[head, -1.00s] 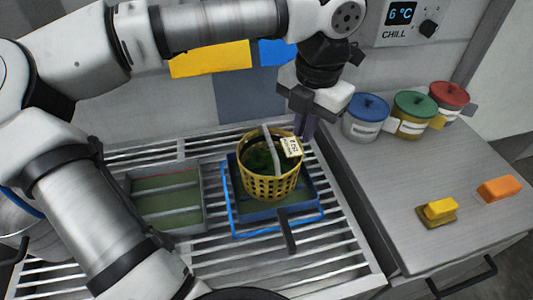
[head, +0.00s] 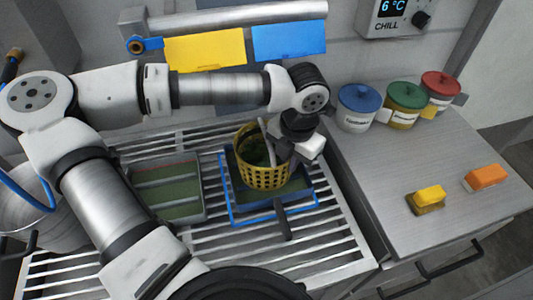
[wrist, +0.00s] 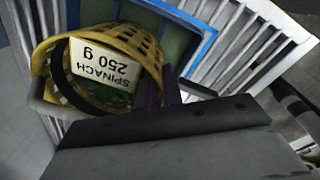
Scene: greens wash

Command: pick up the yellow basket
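The yellow basket (head: 264,176) stands on a blue-rimmed tray (head: 238,214) on the slatted rack, with dark green leaves inside and a grey handle over it. In the wrist view the basket (wrist: 158,45) shows its holed wall and a white label (wrist: 103,64) reading "SPINACH 250 g". My gripper (head: 292,160) is low at the basket's right side and hides part of its rim and the label in the head view. In the wrist view dark fingers (wrist: 160,88) reach down beside the basket's wall. Whether they are closed on the rim is not clear.
A grey divided tray (head: 203,206) lies left of the basket. Jars with blue (head: 358,109), green (head: 406,107) and red (head: 441,90) lids stand on the steel counter. A yellow block (head: 429,198) and an orange block (head: 487,178) lie nearer its front.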

